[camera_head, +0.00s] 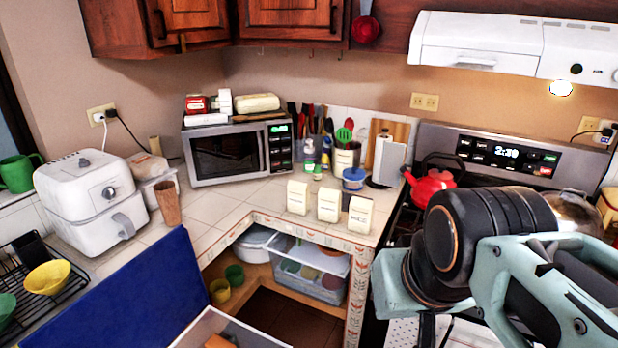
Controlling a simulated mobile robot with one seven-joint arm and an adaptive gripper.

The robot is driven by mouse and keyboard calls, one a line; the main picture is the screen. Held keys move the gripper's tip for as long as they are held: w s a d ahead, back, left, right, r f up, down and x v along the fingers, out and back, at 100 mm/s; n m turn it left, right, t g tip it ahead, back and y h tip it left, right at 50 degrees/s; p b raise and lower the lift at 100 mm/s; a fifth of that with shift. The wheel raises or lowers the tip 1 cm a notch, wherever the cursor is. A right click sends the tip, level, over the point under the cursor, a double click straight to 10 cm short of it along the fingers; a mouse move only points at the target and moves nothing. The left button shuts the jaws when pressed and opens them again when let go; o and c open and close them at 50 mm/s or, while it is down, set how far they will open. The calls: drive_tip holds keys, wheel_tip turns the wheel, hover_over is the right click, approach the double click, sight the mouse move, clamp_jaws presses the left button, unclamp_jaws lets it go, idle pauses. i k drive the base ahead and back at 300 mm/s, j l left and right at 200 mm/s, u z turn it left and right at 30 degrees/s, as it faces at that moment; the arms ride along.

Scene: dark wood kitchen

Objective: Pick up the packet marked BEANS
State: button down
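Three small cream packets stand upright in a row at the counter's front corner: a left packet (297,198), a middle packet (329,205) and a right packet (360,215).
A microwave (238,150) stands behind the packets. A red kettle (432,187) sits on the stove to the right. Open shelves lie below the counter.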

sight(330, 200)
drive_tip(key=i+l+u, duration=0.2)
drive_tip(key=u, duration=0.2)
drive_tip(key=i+l+u, duration=0.4)
drive_tip(key=j, duration=0.1)
